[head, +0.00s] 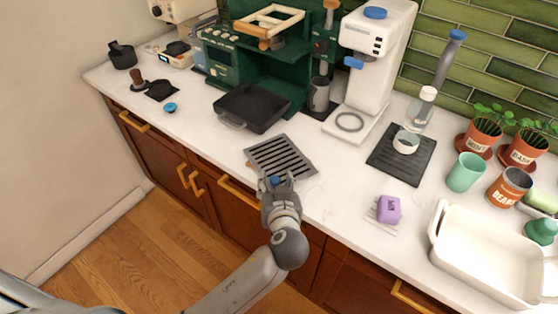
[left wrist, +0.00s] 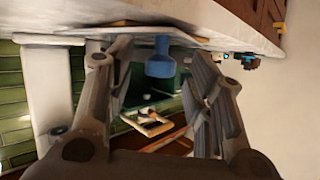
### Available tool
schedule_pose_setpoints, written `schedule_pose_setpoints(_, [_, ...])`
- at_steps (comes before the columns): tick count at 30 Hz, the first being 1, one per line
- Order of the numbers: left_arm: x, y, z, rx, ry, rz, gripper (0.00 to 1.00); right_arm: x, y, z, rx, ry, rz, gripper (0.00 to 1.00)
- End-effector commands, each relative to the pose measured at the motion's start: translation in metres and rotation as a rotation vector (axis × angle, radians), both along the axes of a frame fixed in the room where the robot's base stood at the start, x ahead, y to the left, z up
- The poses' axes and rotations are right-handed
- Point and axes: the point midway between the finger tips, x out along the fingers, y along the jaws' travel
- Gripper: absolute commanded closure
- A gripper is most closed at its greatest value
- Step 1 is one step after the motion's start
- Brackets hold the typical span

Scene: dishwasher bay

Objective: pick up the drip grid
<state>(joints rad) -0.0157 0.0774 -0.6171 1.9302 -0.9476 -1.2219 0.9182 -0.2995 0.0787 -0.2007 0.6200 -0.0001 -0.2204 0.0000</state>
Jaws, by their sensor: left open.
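The drip grid (head: 281,156) is a dark slatted plate lying flat on the white counter, near its front edge. A small blue knob (head: 275,181) shows at its near end; it also shows in the left wrist view (left wrist: 162,58). My left gripper (head: 277,180) is at the near end of the grid, open, with the knob between its two fingers. In the left wrist view there is room between the knob and each finger (left wrist: 155,75). The near end of the grid is partly hidden by the gripper. My right gripper is not in view.
A black tray (head: 252,107) lies just behind the grid, before the green coffee machine (head: 226,65). A purple packet (head: 389,209) and a white basin (head: 440,242) stand to the right. A dark mat (head: 387,168) holds a cup. Counter around the grid's right side is clear.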

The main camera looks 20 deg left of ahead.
Motion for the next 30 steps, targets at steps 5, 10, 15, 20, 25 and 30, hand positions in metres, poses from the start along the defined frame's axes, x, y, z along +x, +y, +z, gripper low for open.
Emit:
schedule_pose_setpoints(5, [0.000,0.000,0.000,0.000,0.000,0.000,0.63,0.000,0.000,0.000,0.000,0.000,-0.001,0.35])
schedule_pose_setpoints(10, [0.000,0.000,0.000,0.000,0.000,0.000,0.85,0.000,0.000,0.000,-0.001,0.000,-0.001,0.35])
schedule_pose_setpoints(15, [0.000,0.000,0.001,0.000,-0.001,0.000,1.00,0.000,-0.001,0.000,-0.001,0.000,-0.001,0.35])
schedule_pose_setpoints(20, [0.000,0.000,0.001,0.000,-0.001,0.000,1.00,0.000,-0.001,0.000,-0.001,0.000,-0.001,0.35])
schedule_pose_setpoints(25, [0.000,0.000,0.006,0.000,-0.001,0.000,1.00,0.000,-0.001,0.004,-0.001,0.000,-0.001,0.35])
schedule_pose_setpoints(30, [0.000,0.000,0.021,-0.001,-0.002,0.001,1.00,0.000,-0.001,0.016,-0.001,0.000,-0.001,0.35])
